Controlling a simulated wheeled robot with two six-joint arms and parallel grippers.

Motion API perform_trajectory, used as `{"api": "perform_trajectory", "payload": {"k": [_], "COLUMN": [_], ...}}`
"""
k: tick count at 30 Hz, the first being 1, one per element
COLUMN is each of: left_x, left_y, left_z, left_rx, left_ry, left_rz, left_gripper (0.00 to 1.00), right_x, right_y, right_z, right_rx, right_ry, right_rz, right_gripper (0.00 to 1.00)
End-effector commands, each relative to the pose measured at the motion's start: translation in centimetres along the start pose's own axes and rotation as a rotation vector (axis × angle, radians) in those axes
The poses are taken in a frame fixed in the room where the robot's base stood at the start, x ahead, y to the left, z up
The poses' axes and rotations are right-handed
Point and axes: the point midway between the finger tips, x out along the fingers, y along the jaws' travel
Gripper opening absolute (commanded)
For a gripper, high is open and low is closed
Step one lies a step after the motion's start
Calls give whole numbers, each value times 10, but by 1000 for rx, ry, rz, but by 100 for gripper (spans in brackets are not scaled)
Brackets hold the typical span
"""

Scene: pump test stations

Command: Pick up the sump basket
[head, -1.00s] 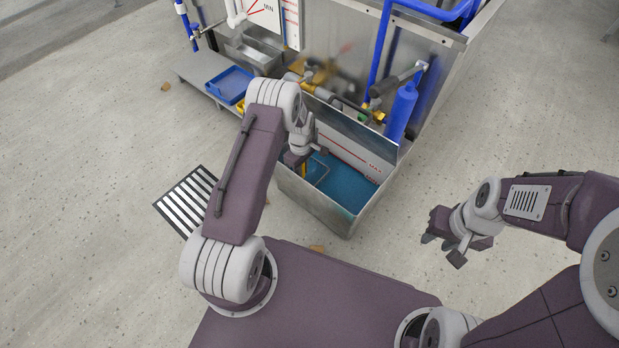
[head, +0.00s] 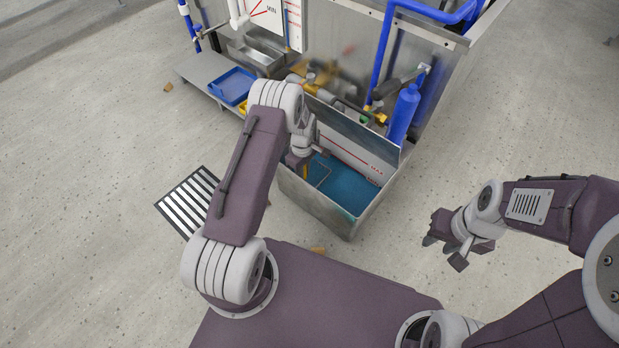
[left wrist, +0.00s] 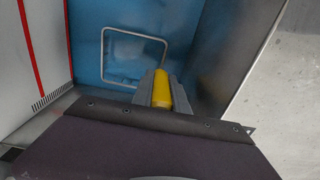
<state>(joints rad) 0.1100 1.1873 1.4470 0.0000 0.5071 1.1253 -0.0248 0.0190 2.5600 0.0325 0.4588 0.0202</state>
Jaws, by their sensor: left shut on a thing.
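The sump basket shows as a yellow grip (left wrist: 161,88) and a pale rectangular wire frame (left wrist: 134,55) over blue liquid in the left wrist view. Its wire also shows in the head view (head: 326,178); whether the frame is under the liquid I cannot tell. My left gripper (left wrist: 163,92) is shut on the yellow grip, inside the steel sump tank (head: 318,206) at its left end. In the head view my left wrist hides most of the basket. My right gripper (head: 445,252) is open and empty, out over the floor right of the tank.
The tank's back wall carries a white panel with a red MAX line (head: 355,157). Valves and a blue cylinder (head: 404,113) stand behind it. A blue tray (head: 231,85) lies on a shelf at left. A striped floor grate (head: 187,203) lies left of my arm.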

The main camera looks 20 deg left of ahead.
Motion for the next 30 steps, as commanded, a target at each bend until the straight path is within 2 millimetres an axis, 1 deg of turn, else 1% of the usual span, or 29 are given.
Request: {"api": "perform_trajectory", "payload": {"k": [4, 7, 11, 15, 18, 20, 30], "left_x": [-6, -20, -50, -86, -101, -103, -100], "left_y": [0, 1, 0, 1, 0, 0, 0], "left_z": [0, 0, 0, 0, 0, 0, 0], "left_rx": [0, 0, 0, 0, 0, 0, 0], "left_ry": [1, 1, 1, 1, 0, 0, 0], "left_rz": [1, 2, 1, 3, 1, 0, 0], "left_gripper": [0, 0, 0, 0, 0, 0, 0], "right_x": [-4, -15, -38, -63, -71, -72, -69], "right_y": [0, 0, -1, -1, -1, -1, -1], "right_z": [0, -2, -4, -6, -8, -8, -7], "right_rx": [0, 0, 0, 0, 0, 0, 0], "right_ry": [0, 0, 0, 0, 0, 0, 0], "right_rz": [0, 0, 0, 0, 0, 0, 0], "right_gripper": [34, 34, 34, 34, 34, 34, 34]}}
